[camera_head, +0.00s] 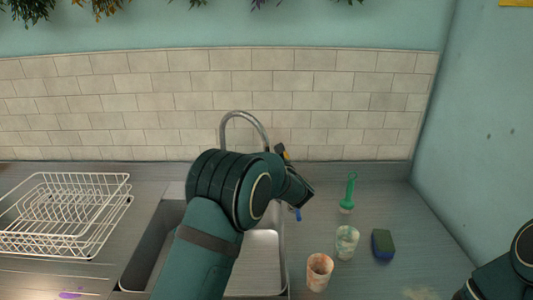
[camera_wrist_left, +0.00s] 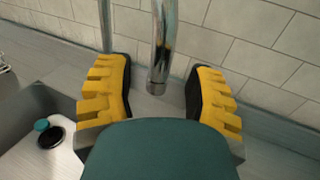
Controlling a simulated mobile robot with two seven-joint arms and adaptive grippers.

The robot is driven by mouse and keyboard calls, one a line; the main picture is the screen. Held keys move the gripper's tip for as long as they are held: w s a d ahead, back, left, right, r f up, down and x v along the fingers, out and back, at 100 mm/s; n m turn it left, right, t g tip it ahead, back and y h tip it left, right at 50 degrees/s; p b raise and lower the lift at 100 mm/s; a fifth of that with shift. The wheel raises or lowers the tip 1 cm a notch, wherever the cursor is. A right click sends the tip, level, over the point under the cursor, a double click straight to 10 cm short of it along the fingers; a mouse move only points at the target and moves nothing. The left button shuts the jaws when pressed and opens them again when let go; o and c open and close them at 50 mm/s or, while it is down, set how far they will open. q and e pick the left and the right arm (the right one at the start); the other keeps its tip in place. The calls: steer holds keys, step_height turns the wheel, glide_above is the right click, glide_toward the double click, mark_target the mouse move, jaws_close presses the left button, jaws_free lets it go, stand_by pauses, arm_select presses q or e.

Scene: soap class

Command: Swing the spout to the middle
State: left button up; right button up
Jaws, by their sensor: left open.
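The metal spout (camera_head: 243,115) arches up behind the sink in the head view; its lower part is hidden behind my left arm. In the left wrist view the spout's hanging end (camera_wrist_left: 163,45) comes down between the two yellow fingers of my left gripper (camera_wrist_left: 158,92). The gripper is open, with a visible gap on each side of the spout. A second upright metal tube (camera_wrist_left: 104,22) shows behind the left finger. The sink (camera_head: 155,245) lies below, partly covered by my arm. My right gripper is out of view.
A white dish rack (camera_head: 65,210) stands left of the sink. On the right counter are a green brush (camera_head: 349,192), a pale glass (camera_head: 346,242), an orange-brown cup (camera_head: 319,270) and a blue-green sponge (camera_head: 382,245). A tiled wall (camera_head: 330,105) stands behind.

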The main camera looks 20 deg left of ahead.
arm_select(q)
steer(key=shift+x, duration=1.6)
jaws_close()
